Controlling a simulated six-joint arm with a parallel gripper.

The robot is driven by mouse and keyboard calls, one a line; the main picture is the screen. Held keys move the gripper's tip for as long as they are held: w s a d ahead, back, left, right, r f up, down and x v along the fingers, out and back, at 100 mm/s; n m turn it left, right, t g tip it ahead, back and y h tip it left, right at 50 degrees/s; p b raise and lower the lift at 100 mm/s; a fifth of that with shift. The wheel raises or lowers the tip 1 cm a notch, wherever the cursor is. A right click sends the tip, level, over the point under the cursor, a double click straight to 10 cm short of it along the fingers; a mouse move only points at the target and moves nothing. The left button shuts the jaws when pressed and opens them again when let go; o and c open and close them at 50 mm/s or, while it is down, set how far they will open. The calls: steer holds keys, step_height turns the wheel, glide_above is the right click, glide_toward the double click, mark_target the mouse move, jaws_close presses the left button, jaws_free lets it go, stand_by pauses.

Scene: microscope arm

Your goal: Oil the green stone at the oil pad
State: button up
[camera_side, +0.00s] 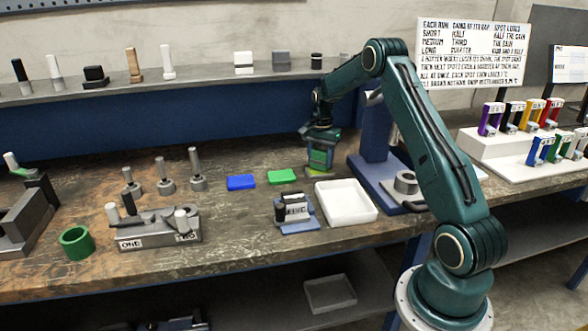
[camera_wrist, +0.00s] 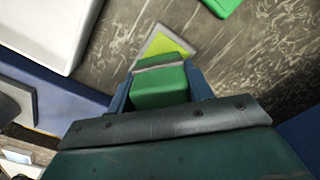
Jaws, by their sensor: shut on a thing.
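My gripper (camera_wrist: 160,84) is shut on a green block, the green stone (camera_wrist: 158,90), which sits between its two blue fingers. In the side view my gripper (camera_side: 320,155) points down at the bench, left of the blue column, with the green stone (camera_side: 319,158) low in it. A small yellow-green patch with a pale border, which looks like the oil pad (camera_wrist: 166,46), lies just beyond the stone in the wrist view. The stone hides part of it. I cannot tell whether the stone touches it.
A flat green block (camera_side: 282,177) and a flat blue block (camera_side: 241,182) lie to the left. A white tray (camera_side: 372,216) stands in front. A grey device on a blue base (camera_side: 297,227) is beside the tray. The blue column (camera_side: 374,132) stands close on the right.

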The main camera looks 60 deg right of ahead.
mark_target(320, 149)
steer(key=shift+f, duration=0.5)
stand_by(1.2)
steer(key=shift+r, duration=3.5)
steer(key=w+a+r+n, duration=0.1)
steer(key=a+n, duration=0.6)
steer(key=a, duration=1)
steer(key=w+a+r+n, duration=0.2)
steer(key=a+r+n, duration=0.2)
steer(key=a, duration=1.4)
steer(key=n, duration=0.3)
steer(key=shift+a+r, duration=0.15)
steer(key=shift+a, duration=0.05)
